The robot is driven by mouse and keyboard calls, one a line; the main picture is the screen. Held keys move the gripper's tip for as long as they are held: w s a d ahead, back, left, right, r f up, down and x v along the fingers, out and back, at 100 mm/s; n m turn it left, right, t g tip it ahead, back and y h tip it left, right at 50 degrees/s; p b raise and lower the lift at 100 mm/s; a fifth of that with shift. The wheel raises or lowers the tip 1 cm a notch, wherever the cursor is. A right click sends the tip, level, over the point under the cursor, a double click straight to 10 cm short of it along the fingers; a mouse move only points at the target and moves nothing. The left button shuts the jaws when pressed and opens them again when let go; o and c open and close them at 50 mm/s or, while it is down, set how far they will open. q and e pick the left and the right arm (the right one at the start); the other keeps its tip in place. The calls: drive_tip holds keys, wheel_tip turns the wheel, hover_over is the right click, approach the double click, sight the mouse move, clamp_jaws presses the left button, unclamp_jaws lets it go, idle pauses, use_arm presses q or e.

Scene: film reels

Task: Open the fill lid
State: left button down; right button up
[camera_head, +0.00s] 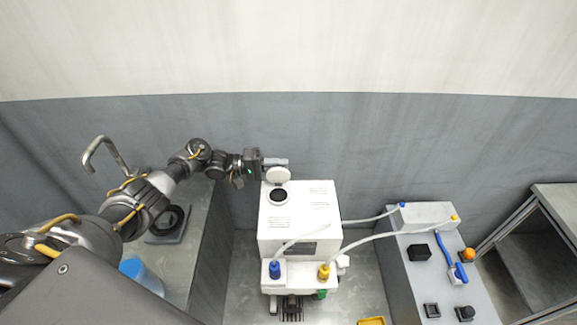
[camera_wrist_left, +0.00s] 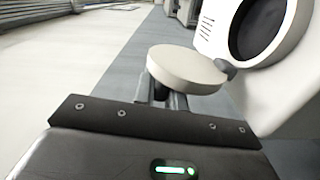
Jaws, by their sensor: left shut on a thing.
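A white box-shaped machine (camera_head: 299,216) stands in the middle of the head view, with a dark round fill opening (camera_head: 279,196) in its top. The round white fill lid (camera_head: 278,175) is raised off the opening, at its back edge. My left gripper (camera_head: 273,163) reaches in from the left and is shut on the lid. In the left wrist view the lid (camera_wrist_left: 186,68) sits at the fingertips, joined by a small grey hinge beside the open dark hole (camera_wrist_left: 258,27). The fingers are partly hidden under the lid. My right gripper is not in view.
White hoses run from the machine's blue connector (camera_head: 274,269) and yellow connector (camera_head: 324,271) to a control console (camera_head: 432,262) at right. A sink counter with a curved faucet (camera_head: 104,152) and a blue container (camera_head: 142,273) is at left. The wall is close behind.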

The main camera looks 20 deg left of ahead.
use_arm(q)
drive_tip(key=shift+w+a+n, duration=0.25)
drive_tip(key=shift+n, duration=0.05)
drive_tip(key=shift+r, duration=0.1)
drive_tip(key=c, duration=1.4)
unclamp_jaws()
drive_tip(key=shift+c, duration=0.2)
drive_tip(key=shift+d, duration=0.1)
drive_tip(key=b+v, duration=0.4)
drive_tip(key=v, duration=0.7)
